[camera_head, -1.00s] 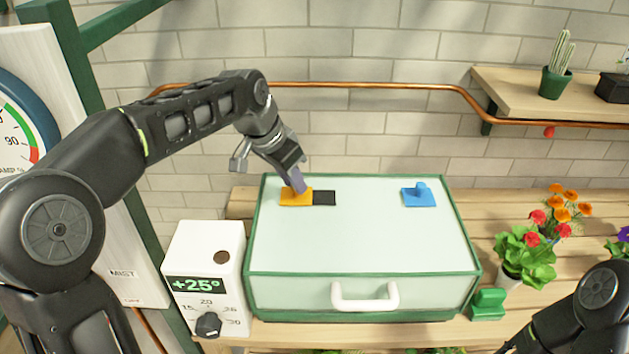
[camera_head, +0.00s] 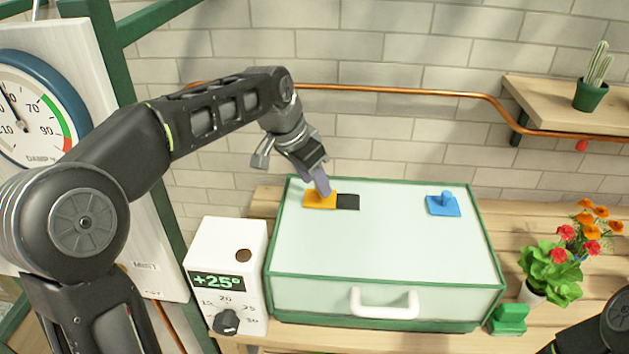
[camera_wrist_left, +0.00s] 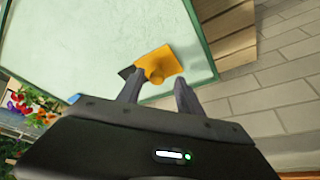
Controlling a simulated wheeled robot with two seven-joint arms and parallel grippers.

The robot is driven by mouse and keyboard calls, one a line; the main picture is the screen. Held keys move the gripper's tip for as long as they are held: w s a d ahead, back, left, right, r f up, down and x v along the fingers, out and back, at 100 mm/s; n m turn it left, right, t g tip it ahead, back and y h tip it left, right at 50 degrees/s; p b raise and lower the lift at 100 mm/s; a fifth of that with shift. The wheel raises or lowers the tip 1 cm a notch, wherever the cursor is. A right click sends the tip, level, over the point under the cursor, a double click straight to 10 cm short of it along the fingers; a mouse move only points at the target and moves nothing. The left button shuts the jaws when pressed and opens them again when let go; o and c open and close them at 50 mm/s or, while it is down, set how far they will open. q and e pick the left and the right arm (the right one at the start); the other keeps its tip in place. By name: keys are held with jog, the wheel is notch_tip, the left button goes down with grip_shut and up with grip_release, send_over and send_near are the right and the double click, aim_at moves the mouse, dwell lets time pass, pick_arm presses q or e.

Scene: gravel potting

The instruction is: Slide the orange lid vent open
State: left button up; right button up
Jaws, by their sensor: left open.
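The orange lid vent (camera_head: 313,201) is a flat orange slide on the pale lid of the green-framed box (camera_head: 400,240). A black opening (camera_head: 348,202) shows just to its right. My left gripper (camera_head: 325,190) points down at the orange vent from above and behind. In the left wrist view the orange vent (camera_wrist_left: 158,66) with its round knob lies just beyond the two parted fingers (camera_wrist_left: 157,92). The gripper is open, with nothing held. Whether a finger touches the vent I cannot tell. My right gripper is out of view.
A blue vent (camera_head: 443,206) with a knob sits at the lid's right. A white thermostat box (camera_head: 226,275) stands left of the green-framed box. A potted flower (camera_head: 555,265) and a green block (camera_head: 508,318) are at the right. A copper pipe (camera_head: 420,92) runs along the wall behind.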

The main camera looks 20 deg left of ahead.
pick_arm(q)
jog(key=v, duration=0.7)
dwell(0.4)
